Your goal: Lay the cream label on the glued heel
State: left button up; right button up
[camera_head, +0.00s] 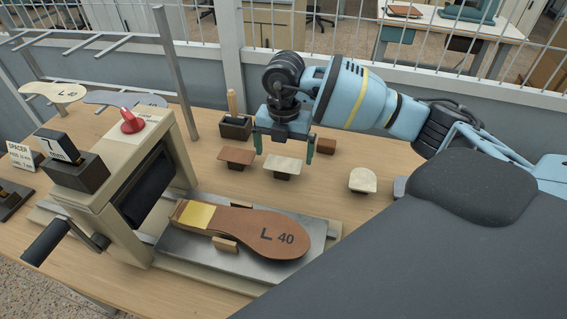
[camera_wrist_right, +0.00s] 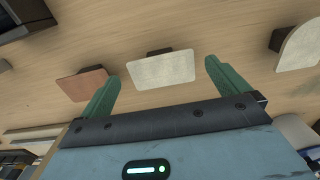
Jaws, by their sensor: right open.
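A cream rectangular label (camera_head: 283,164) lies on a small dark stand on the wooden table. My right gripper (camera_head: 284,152) is open and empty above it, fingers pointing down on either side. In the right wrist view this label (camera_wrist_right: 161,70) shows between and beyond the open fingertips (camera_wrist_right: 160,74), apart from both. A second cream piece, with a rounded end (camera_head: 362,180), rests on another stand to the right. The brown insole (camera_head: 245,230) marked L 40 lies on the press's metal plate, with a yellow patch (camera_head: 196,215) near its left end. My left gripper is out of view.
A brown label (camera_head: 236,156) on a stand is close left of the cream rectangle. A dark holder (camera_head: 235,128) with a wooden handle stands behind it. The beige press (camera_head: 125,185) with a red knob rises left of the insole. Wooden blocks (camera_head: 225,245) flank the insole.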

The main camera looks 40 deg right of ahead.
jog(key=shift+f, duration=0.6)
jog(key=shift+f, duration=0.25)
dwell(0.3)
jog(key=c, duration=0.9)
